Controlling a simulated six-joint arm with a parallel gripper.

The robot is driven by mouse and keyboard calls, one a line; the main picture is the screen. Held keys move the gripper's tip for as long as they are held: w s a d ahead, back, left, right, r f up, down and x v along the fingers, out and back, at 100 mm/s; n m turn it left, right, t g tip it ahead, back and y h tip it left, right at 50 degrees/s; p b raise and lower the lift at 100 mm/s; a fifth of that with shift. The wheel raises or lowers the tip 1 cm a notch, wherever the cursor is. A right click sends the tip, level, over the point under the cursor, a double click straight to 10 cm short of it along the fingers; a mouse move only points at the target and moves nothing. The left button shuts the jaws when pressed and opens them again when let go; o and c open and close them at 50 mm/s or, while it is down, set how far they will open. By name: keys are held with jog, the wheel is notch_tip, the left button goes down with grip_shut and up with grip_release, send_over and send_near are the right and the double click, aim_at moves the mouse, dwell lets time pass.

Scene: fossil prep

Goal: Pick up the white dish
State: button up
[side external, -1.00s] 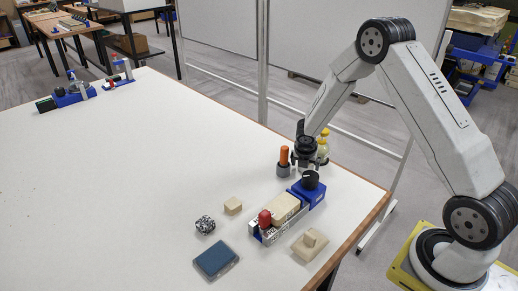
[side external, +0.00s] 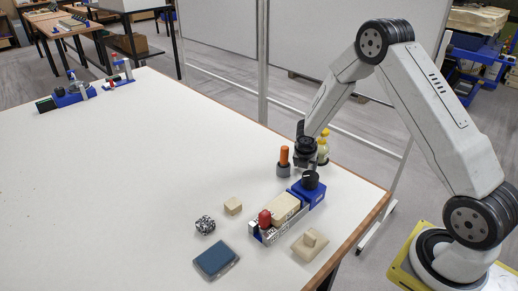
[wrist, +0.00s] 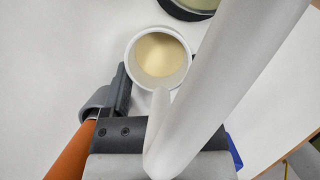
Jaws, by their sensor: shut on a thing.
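The white dish (wrist: 134,52) shows in the wrist view as a small round cup with a white rim and pale cream inside. My gripper (wrist: 158,72) is shut on it, with a dark finger at its left; the other finger is mostly hidden. In the side view my gripper (side external: 305,168) is low over the table's right part, behind the blue block, and the dish is too small and covered to make out. A pale rod-like shape (wrist: 235,75) crosses the wrist view and hides the dish's lower right; I cannot tell what it is.
An orange-handled tool (side external: 284,156) stands in a grey holder just left of my gripper. A yellow-topped bottle (side external: 323,150) is close behind.

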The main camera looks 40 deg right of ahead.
jog(key=shift+r, duration=0.1)
jog(key=shift+r, duration=1.6)
jog(key=s+a+r, duration=0.4)
jog(key=s+r, duration=0.5)
jog(key=s, duration=0.4)
jog(key=shift+s+a+r, duration=0.15)
jog(key=shift+r, duration=0.15)
